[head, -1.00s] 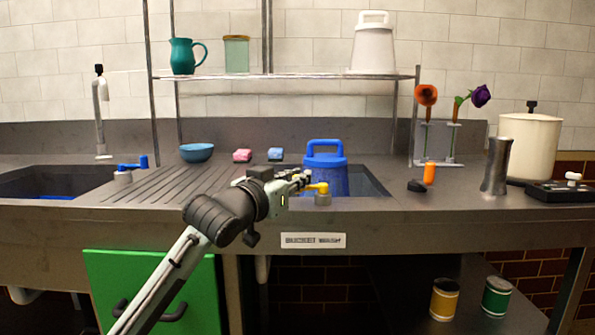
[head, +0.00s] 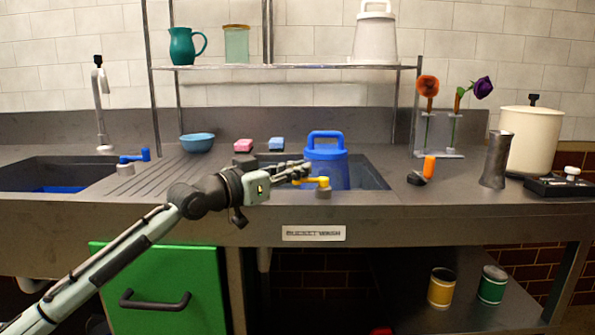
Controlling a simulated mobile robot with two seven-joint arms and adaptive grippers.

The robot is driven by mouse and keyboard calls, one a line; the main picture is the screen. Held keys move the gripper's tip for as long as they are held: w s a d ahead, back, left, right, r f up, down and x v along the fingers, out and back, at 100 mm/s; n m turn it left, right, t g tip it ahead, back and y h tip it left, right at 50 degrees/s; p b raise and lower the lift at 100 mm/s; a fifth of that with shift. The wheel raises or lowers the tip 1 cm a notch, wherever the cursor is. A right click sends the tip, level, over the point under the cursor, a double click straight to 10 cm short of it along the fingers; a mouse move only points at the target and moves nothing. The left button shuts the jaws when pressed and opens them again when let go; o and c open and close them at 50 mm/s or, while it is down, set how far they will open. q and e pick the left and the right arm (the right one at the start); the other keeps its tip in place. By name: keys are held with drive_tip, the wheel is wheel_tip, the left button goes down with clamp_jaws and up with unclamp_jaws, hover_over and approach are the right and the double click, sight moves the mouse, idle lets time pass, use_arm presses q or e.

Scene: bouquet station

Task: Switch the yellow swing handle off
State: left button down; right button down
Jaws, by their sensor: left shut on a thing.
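The yellow swing handle (head: 313,182) sits on a grey round base at the front edge of the sink on the right, in front of the blue bucket (head: 326,165). Its visible arm points left from the base. My left gripper (head: 303,174) reaches in from the left and is shut at the handle's left end. The fingers partly hide that end. My right gripper is not in view.
A blue swing handle (head: 133,157) stands by the left sink. A blue bowl (head: 197,142), pink sponge (head: 243,145) and blue sponge (head: 276,143) lie behind. A grey vase (head: 495,160) and orange-black tool (head: 424,172) stand right.

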use_arm(q)
drive_tip(key=shift+f, duration=0.1)
drive_tip(key=c, duration=1.5)
unclamp_jaws()
drive_tip(key=shift+o, duration=0.2)
drive_tip(key=v, duration=1.2)
